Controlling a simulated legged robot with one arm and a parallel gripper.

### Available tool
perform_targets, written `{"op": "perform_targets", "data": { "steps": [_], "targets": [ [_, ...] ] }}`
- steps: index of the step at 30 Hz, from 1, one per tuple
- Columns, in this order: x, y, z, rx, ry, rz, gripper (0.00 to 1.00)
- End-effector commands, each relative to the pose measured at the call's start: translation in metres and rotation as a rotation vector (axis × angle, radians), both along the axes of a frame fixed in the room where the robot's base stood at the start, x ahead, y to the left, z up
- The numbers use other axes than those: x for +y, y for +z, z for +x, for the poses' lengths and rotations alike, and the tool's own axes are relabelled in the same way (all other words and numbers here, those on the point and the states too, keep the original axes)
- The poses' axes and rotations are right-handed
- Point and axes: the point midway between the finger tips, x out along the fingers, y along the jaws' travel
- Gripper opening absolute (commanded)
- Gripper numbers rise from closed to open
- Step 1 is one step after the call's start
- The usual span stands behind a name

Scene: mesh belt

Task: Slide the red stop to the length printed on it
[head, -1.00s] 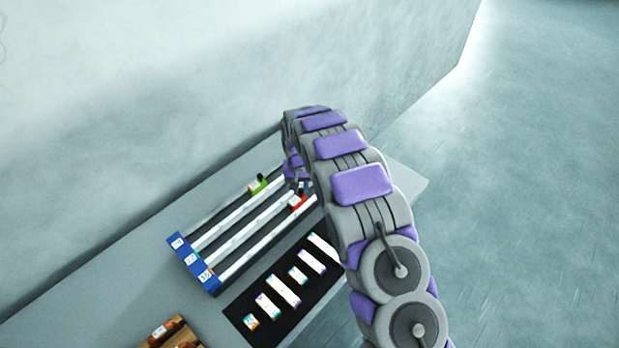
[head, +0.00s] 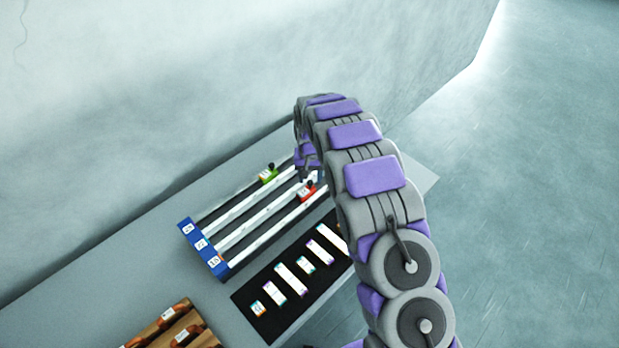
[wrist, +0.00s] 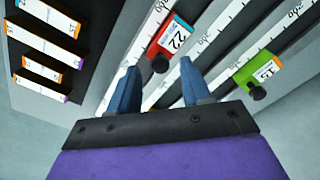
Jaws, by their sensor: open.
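The red stop (head: 307,190) sits on the front rail of a three-rail rack, towards its far right end. In the wrist view the red stop (wrist: 176,34) carries a white label that seems to read 22, and a black knob. A green stop (head: 268,175) is on the back rail; in the wrist view the green stop (wrist: 266,70) has a label that seems to read 15. My gripper (wrist: 158,68) is open and empty, its blue fingers either side of the red stop's knob, with no clear contact. In the head view my arm partly hides the rack's far end.
The rack's blue end block (head: 204,249) with white number labels is at the left. A black board (head: 285,312) with several white strips lies in front of it. A wooden holder (head: 172,330) is at the lower left. A wall runs behind the grey table (head: 95,277).

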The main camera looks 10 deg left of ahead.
Motion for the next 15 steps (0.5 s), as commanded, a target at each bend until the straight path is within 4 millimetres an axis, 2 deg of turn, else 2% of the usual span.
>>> {"op": "perform_targets", "data": {
  "steps": [15],
  "targets": [
    [0.003,0.114,0.002,-0.006,0.000,0.002,0.48]
  ]
}}
